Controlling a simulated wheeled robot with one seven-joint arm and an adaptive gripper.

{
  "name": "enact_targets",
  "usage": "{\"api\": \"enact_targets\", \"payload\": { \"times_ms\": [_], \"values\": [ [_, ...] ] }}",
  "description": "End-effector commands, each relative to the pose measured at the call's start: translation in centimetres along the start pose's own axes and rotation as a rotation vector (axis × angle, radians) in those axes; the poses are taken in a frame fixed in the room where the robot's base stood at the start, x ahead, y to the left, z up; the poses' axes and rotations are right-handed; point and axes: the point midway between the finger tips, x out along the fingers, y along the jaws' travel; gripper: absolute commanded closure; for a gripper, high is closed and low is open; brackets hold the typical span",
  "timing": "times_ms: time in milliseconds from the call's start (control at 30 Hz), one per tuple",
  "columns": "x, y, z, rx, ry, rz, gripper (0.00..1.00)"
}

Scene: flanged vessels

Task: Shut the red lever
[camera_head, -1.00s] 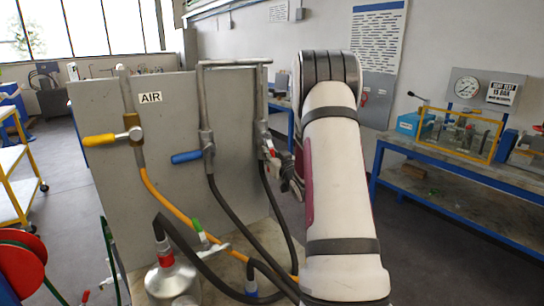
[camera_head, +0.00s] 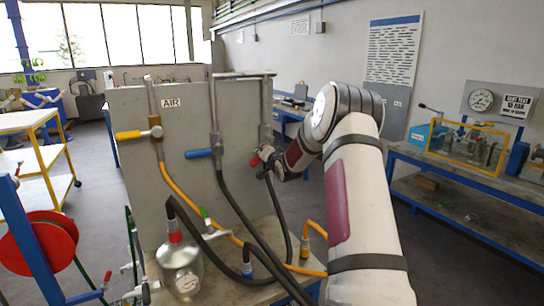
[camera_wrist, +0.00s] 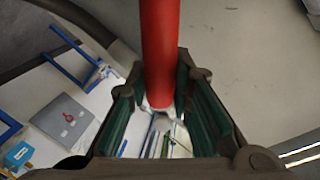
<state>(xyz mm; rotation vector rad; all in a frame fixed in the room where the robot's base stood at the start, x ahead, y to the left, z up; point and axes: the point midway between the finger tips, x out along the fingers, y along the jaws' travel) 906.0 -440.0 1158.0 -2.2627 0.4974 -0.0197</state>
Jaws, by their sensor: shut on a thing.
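The red lever (camera_head: 255,161) sits on the rightmost valve of the grey AIR panel (camera_head: 130,180); only a small red tip shows in the head view. In the wrist view the red lever (camera_wrist: 160,45) is a smooth red bar running down between the two green-lined fingers. My gripper (camera_wrist: 162,108) is shut on it. In the head view my gripper (camera_head: 268,164) is small and partly hidden beside the valve. The lever's pivot is hard to make out.
A yellow lever (camera_head: 129,135) and a blue lever (camera_head: 199,153) are on the valves to the left. Black hoses (camera_head: 230,200) and an orange hose (camera_head: 180,195) hang in front. A metal vessel (camera_head: 181,268) stands below. A workbench (camera_head: 460,190) is at the right.

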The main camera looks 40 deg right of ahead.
Motion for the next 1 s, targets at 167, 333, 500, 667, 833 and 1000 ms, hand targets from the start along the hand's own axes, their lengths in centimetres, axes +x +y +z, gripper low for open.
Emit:
{"api": "enact_targets", "payload": {
  "times_ms": [167,333,500,667,833,1000],
  "values": [
    [-0.1,-1.2,-0.4,0.169,-0.031,-0.001,1.0],
    [-0.3,-2.1,-0.7,0.326,-0.063,-0.001,1.0],
    [-0.4,-2.9,-1.0,0.47,-0.09,-0.001,1.0],
    [-0.4,-3.5,-1.3,0.581,-0.113,-0.002,1.0],
    [-0.5,-3.9,-1.5,0.668,-0.131,-0.001,1.0],
    [-0.5,-4.2,-1.8,0.72,-0.141,-0.002,1.0]
  ]
}}
